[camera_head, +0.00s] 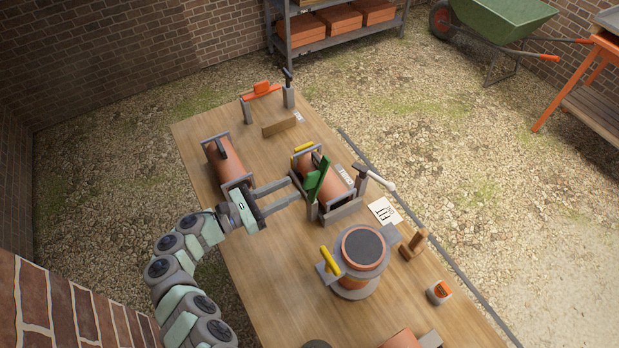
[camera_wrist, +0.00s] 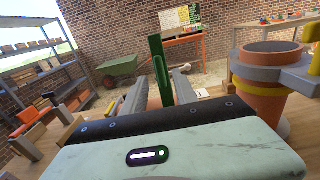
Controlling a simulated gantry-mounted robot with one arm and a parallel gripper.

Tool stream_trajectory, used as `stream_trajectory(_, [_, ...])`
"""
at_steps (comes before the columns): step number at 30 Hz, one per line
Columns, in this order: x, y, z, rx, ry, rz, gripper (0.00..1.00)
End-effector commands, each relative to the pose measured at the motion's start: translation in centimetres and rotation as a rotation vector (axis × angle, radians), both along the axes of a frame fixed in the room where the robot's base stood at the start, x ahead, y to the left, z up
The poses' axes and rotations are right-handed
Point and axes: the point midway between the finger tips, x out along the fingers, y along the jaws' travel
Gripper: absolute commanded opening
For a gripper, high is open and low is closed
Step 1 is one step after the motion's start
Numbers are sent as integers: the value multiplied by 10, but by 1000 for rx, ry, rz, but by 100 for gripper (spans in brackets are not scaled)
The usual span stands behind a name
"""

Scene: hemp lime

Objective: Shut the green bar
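In the wrist view the green bar (camera_wrist: 161,70) rises nearly upright between my two fingers as seen from there. My gripper (camera_head: 295,188) is just left of the bar in the head view, its two long grey fingers spread apart and pointing at it. It also shows in the wrist view (camera_wrist: 160,85), open, with nothing gripped. I cannot tell whether a finger touches the bar.
A second cradled cylinder (camera_head: 222,160) lies left, close to my gripper. A round pot with a yellow handle (camera_head: 330,261) stands nearer on the wooden table (camera_head: 285,270). An orange bar (camera_head: 262,91) sits at the far end. A hammer-like tool with a white handle (camera_head: 377,178) is right of the cradle.

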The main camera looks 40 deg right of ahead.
Motion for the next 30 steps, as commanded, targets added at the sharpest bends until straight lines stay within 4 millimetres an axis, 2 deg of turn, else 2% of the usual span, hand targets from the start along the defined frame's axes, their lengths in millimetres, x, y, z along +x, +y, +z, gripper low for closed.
stream_trajectory(6, [-12, -40, 0, -2, 0, -4, 35])
stream_trajectory(12, [-16, -61, 0, -1, 0, -2, 35])
stream_trajectory(23, [-17, -66, 0, 0, -1, -1, 35])
stream_trajectory(30, [-17, -66, 0, 0, -2, -1, 15])
